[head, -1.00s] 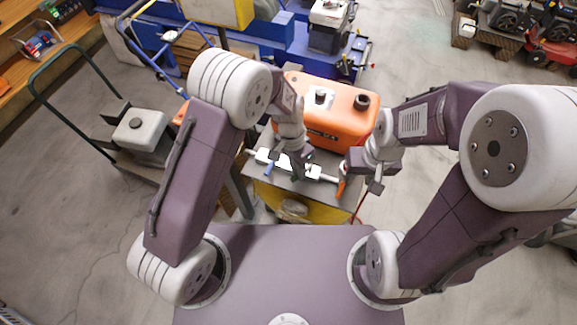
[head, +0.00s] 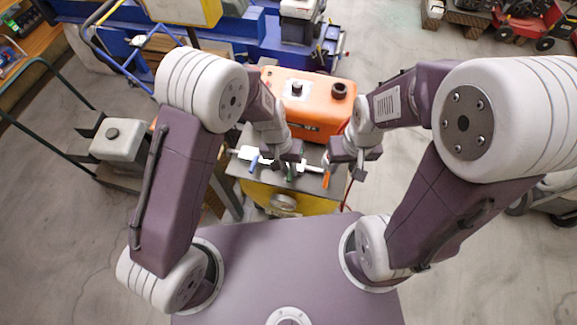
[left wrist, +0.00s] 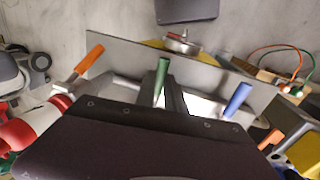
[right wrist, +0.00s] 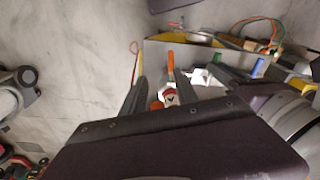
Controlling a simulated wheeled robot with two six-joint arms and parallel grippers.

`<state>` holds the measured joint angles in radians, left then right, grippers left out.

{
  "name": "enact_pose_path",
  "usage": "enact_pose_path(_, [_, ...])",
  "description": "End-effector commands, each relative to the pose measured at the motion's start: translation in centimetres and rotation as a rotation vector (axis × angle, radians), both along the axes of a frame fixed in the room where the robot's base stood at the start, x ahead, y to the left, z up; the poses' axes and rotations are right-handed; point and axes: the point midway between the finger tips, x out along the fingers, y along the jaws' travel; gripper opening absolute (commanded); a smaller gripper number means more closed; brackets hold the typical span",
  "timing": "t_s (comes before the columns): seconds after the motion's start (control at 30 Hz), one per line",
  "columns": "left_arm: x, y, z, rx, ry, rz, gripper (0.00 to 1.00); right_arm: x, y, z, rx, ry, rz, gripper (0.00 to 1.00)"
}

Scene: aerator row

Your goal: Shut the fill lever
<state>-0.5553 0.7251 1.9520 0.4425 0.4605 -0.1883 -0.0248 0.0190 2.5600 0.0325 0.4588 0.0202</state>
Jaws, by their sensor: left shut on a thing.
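A pipe manifold with blue, green and orange lever handles crosses the grey bench top (head: 240,172) in front of an orange tank (head: 318,102). I cannot tell which is the fill lever. My left gripper (left wrist: 164,98) is shut around the green handle (left wrist: 161,76) at the middle; it also shows in the head view (head: 290,172). The blue handle (left wrist: 238,98) stands to its right in the left wrist view, the orange handle (left wrist: 89,62) to its left. My right gripper (right wrist: 160,90) is open near the orange handle (right wrist: 171,62), its fingers apart and apparently empty.
A cart with a grey canister (head: 120,139) stands at the left. Blue machinery (head: 262,45) is behind the tank. Red mowers (head: 520,20) stand at the far right. Bare floor (head: 440,70) lies right of the bench. A yellow drum-like body (head: 262,194) sits under the bench top.

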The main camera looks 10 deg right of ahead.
Motion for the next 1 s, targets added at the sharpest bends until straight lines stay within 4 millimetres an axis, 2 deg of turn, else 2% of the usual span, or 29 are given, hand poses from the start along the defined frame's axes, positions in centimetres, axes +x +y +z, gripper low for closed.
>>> enact_pose_path(0.33, [-0.3,0.1,-0.2,0.004,0.01,0.003,0.0,0.0,0.0,-0.1,0.0,0.0,0.0,0.36])
enact_pose_path(0.37, [-0.3,0.1,-0.2,0.004,0.01,0.003,0.2,0.0,0.0,0.0,0.0,0.0,0.0,0.36])
enact_pose_path(0.4, [-0.3,0.1,-0.2,0.003,0.009,0.003,0.31,0.0,0.0,0.0,0.0,0.0,0.0,0.36])
enact_pose_path(0.43, [-0.3,0.1,-0.2,0.003,0.008,0.003,0.36,0.0,0.0,0.0,0.0,0.0,0.0,0.36])
enact_pose_path(0.77, [-0.1,0.1,0.3,0.0,0.003,0.003,0.36,0.0,0.0,0.0,0.0,0.0,0.0,0.36])
enact_pose_path(0.87, [0.1,0.3,1.9,-0.002,-0.001,0.002,0.36,0.0,0.0,0.1,0.0,0.0,0.0,0.36])
enact_pose_path(1.0, [0.3,0.9,5.0,-0.002,-0.001,0.003,0.36,0.0,0.0,0.1,0.0,0.0,0.0,0.36])
